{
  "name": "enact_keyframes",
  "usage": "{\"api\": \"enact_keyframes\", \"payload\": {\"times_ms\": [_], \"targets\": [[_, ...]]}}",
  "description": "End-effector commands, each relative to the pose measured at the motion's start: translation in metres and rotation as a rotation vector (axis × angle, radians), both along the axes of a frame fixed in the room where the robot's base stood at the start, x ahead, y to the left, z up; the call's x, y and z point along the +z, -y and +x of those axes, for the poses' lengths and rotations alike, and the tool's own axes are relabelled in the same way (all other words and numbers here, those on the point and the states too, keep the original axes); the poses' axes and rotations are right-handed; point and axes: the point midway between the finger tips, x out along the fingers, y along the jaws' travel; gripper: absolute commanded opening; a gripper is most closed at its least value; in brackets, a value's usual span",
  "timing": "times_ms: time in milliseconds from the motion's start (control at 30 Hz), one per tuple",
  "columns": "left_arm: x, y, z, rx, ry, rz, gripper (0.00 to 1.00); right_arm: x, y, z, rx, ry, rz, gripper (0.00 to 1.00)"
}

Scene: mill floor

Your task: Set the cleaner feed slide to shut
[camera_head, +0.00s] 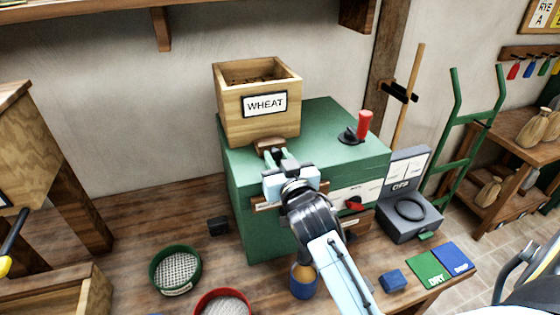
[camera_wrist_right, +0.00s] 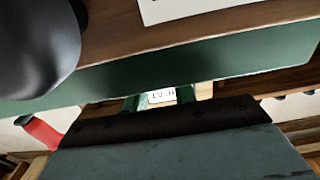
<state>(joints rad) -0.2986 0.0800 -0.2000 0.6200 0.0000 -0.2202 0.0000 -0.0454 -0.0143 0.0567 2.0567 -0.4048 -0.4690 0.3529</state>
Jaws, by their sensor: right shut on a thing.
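The green cleaner (camera_head: 335,125) stands on the wooden bench with a wooden hopper marked WHEAT (camera_head: 228,108) on top. A small brown block, the feed slide's end (camera_head: 268,145), sticks out at the foot of the hopper's front. My right gripper (camera_head: 275,157) reaches it from the front and is shut on it. The fingers and wrist hide part of the slide and the cleaner's front. In the right wrist view, a small white label (camera_wrist_right: 162,95) shows beyond the dark gripper body; its lettering is too small to read surely. My left gripper is not in view.
A red-handled crank (camera_head: 364,125) stands on the cleaner's top right. A green-rimmed sieve (camera_head: 175,270) and a red-rimmed sieve (camera_head: 222,303) lie at front left. Bench left of the cleaner is mostly clear.

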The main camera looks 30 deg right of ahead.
Motion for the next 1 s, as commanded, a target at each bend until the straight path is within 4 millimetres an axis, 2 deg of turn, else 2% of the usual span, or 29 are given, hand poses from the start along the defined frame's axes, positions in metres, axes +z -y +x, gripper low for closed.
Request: {"api": "enact_keyframes", "payload": {"times_ms": [67, 100, 267, 533, 667, 767, 1000], "targets": [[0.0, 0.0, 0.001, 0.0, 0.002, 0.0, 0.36, -0.001, 0.0, 0.0, 0.0, -0.003, 0.001, 0.0], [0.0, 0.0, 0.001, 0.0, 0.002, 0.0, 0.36, -0.001, 0.0, 0.0, 0.0, -0.003, 0.001, 0.29], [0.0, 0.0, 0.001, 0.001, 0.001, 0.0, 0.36, -0.001, 0.0, 0.0, 0.0, -0.002, 0.0, 0.48], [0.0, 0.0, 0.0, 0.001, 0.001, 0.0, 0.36, -0.001, -0.001, -0.001, 0.0, -0.002, 0.0, 0.48], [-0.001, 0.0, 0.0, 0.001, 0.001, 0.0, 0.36, -0.002, -0.003, -0.011, 0.001, -0.004, 0.002, 0.48], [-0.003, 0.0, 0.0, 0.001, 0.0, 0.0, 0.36, -0.002, -0.007, -0.027, 0.0, -0.004, 0.001, 0.48], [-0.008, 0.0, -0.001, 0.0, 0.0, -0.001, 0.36, -0.003, -0.019, -0.078, 0.0, -0.004, 0.003, 0.48]]}}
